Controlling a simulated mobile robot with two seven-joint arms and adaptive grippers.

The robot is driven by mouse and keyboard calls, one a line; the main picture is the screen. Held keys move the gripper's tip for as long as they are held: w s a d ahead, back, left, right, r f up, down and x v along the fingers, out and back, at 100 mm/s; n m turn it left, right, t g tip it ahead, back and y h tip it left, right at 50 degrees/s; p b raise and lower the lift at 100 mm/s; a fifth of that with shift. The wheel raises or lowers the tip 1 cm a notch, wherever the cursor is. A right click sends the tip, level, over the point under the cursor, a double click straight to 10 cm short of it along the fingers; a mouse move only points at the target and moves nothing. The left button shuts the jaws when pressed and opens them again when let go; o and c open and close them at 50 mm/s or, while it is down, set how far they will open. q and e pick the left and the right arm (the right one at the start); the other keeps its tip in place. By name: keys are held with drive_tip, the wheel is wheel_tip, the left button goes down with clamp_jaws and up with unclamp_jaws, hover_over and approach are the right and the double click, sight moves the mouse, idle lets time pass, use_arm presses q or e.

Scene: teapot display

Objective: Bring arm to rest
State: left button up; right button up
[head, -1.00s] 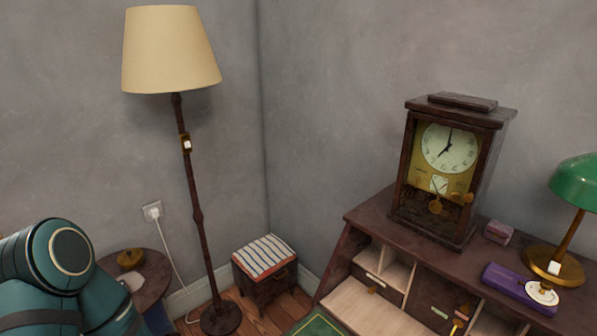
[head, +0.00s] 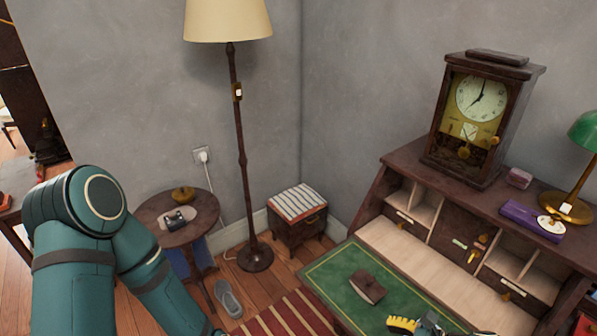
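My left arm, teal with dark bands, shows at the left of the head view. It bends at a rounded joint, and its lower link runs down and right to the bottom edge. Its gripper is outside the picture. Whether either gripper holds anything cannot be seen.
A secretary desk with a green writing surface (head: 330,279) stands at right, bearing a brown object (head: 367,287), a clock (head: 474,118) and a green lamp (head: 586,132). A floor lamp (head: 240,150), round side table (head: 151,212), striped stool (head: 297,203) and slipper (head: 228,299) stand left of it.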

drive_tip(key=s+a+f+n+g+h, duration=0.1)
drive_tip(key=a+f+n+g+h, duration=0.1)
drive_tip(key=n, duration=0.8)
drive_tip(key=s+a+f+n+g+h, duration=0.2)
drive_tip(key=a+f+n+h, duration=0.3)
drive_tip(key=a+n, duration=0.3)
drive_tip(key=f+n, duration=0.1)
drive_tip(key=n, duration=0.1)
drive_tip(key=shift+s+n+h, duration=0.3)
drive_tip(key=shift+n, duration=0.1)
